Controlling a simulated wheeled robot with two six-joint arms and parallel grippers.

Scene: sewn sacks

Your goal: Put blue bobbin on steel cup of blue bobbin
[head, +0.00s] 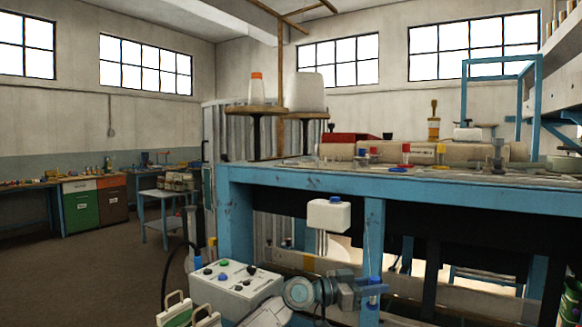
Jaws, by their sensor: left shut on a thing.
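My left gripper (370,289) is low in front of the blue bench's near leg, below the bench top. It is shut on a small blue piece, which looks like the blue bobbin (374,282); the jaws hide part of it. On the bench top stand a small red piece (406,149), a yellow piece (441,149) and another small blue-topped piece (363,151). A flat blue disc (398,169) lies near the front edge. I cannot tell which small grey shape there is the blue bobbin's steel cup. My right gripper is out of view.
The blue bench (450,188) has its front rail above my gripper. A white box (329,214) hangs at its front. A grey control box (232,288) with buttons is left of my arm. A long beige sewing-machine body (345,152) lies on the bench. Open floor is at left.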

